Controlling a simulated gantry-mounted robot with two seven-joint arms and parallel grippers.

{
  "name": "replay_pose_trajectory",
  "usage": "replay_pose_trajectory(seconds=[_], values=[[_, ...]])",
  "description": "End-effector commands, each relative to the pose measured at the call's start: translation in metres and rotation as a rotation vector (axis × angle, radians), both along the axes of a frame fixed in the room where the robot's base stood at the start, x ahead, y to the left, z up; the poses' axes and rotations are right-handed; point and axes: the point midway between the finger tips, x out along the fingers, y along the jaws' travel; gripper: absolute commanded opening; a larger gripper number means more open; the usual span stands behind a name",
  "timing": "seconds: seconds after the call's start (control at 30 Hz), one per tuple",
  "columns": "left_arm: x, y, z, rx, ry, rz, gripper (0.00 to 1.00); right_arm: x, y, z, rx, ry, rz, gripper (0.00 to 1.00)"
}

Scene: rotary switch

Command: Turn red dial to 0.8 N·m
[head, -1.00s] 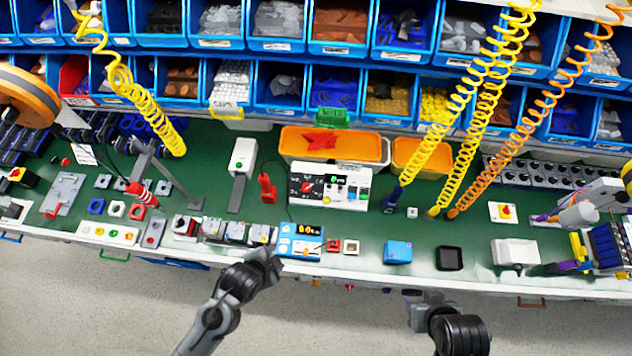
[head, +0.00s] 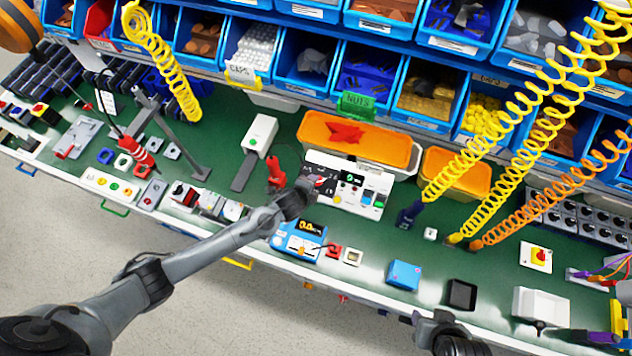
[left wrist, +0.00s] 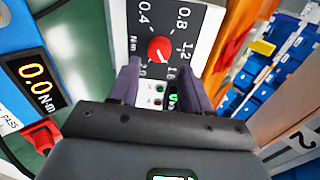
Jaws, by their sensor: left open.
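The red dial (left wrist: 161,49) sits on a dark scale face with markings 0.4, 0.8, 1.2 and 1.6, labelled N·m. Its pointer direction is too blurred to tell. The dial belongs to the white control panel (head: 371,206); in the head view my gripper largely covers the dial area. My left gripper (head: 311,187) is at the panel's left part. In the left wrist view its two dark fingers (left wrist: 158,82) are apart, with the dial just beyond and between their tips, and nothing held. My right gripper (head: 424,321) is low at the bottom edge, its jaws unclear.
A blue tester (head: 299,242) stands in front of the panel; its display reads 0.0 N·m in the left wrist view (left wrist: 40,84). A red screwdriver-like tool (head: 276,172) stands left of the panel, and an orange bin (head: 365,143) is behind. Yellow coiled hoses (head: 490,150) hang at right.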

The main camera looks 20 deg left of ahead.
Motion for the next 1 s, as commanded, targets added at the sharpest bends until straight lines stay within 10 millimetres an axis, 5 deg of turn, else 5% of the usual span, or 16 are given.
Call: replay_pose_trajectory(seconds=[0.43, 0.9, 1.0], values=[[0.036, -0.002, -0.042, -0.001, 0.001, 0.001, 0.48, 0.002, -0.003, -0.007, -0.009, -0.004, 0.004, 0.43], [0.042, -0.002, -0.047, -0.001, 0.001, 0.000, 0.48, 0.002, -0.003, -0.008, -0.011, -0.004, 0.005, 0.43], [0.041, -0.002, -0.047, -0.001, 0.001, 0.000, 0.35, 0.002, -0.002, -0.008, -0.009, -0.004, 0.004, 0.43]])
